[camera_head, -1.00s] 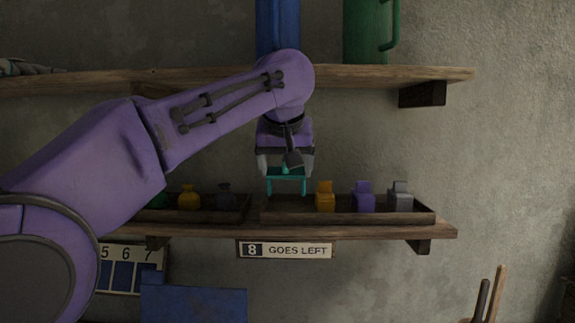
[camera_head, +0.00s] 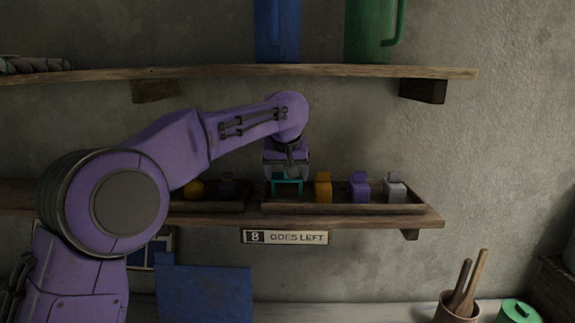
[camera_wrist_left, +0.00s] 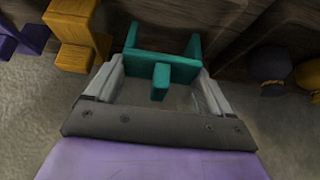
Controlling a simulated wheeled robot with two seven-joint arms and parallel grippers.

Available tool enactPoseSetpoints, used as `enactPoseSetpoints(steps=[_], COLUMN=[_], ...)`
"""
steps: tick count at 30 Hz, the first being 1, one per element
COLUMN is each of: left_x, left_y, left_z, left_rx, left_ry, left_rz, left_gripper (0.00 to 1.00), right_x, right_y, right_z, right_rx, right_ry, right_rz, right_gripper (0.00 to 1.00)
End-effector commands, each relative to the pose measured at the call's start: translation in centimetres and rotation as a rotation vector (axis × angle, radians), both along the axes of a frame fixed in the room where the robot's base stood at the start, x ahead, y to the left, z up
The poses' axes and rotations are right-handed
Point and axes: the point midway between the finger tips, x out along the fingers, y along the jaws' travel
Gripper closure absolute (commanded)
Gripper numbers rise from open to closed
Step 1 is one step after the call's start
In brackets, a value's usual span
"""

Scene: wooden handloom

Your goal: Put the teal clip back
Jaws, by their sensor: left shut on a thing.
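My left gripper (camera_head: 287,176) is shut on the teal clip (camera_head: 287,187), at the left end of the right-hand wooden tray (camera_head: 345,209) on the lower shelf. In the left wrist view the teal clip (camera_wrist_left: 160,68) shows between the two fingers (camera_wrist_left: 160,90), its legs pointing away from the gripper toward the tray. I cannot tell whether the clip touches the tray floor. To its right in the tray stand an orange clip (camera_head: 323,188), a purple clip (camera_head: 359,187) and a grey clip (camera_head: 395,188). My right gripper is not in view.
A left tray on the shelf holds a yellow piece (camera_head: 195,189) and a dark piece (camera_head: 227,185), partly behind my arm. A sign (camera_head: 285,237) reads "8 GOES LEFT". The upper shelf (camera_head: 330,72) holds a blue container (camera_head: 277,30) and a green jug (camera_head: 368,30).

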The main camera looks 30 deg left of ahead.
Motion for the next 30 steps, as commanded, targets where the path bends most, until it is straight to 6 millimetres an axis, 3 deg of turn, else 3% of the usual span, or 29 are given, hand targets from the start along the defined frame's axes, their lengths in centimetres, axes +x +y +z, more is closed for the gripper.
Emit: enactPoseSetpoints(steps=[1, 6, 11, 21, 22, 23, 24, 30], left_x=[0.4, 1.0, 0.9, 0.9, 0.9, 1.0, 1.0, 1.0], left_y=[0.1, 0.5, 0.5, 0.4, 0.4, 0.4, 0.4, 0.4], left_z=[1.1, 1.0, -1.2, -1.6, -1.7, -1.6, -1.6, -1.5], left_rx=[-0.018, -0.071, -0.072, -0.071, -0.071, -0.07, -0.071, -0.071], left_ry=[0.04, 0.15, 0.156, 0.155, 0.155, 0.154, 0.153, 0.153], left_rz=[0.0, 0.0, 0.0, -0.001, -0.001, -0.001, -0.001, -0.001], left_gripper=[0.52, 0.52, 0.52, 0.52, 0.15, 0.05, 0.0, 0.0], right_x=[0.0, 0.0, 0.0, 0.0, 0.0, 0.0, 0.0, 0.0], right_y=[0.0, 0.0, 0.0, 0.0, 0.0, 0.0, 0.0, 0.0], right_z=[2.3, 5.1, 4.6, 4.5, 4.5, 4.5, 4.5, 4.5], right_rx=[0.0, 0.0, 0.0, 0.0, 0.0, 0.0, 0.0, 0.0], right_ry=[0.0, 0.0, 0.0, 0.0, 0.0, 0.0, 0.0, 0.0], right_rz=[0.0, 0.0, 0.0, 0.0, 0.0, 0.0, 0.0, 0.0], right_gripper=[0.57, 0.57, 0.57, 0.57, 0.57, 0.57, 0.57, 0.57])
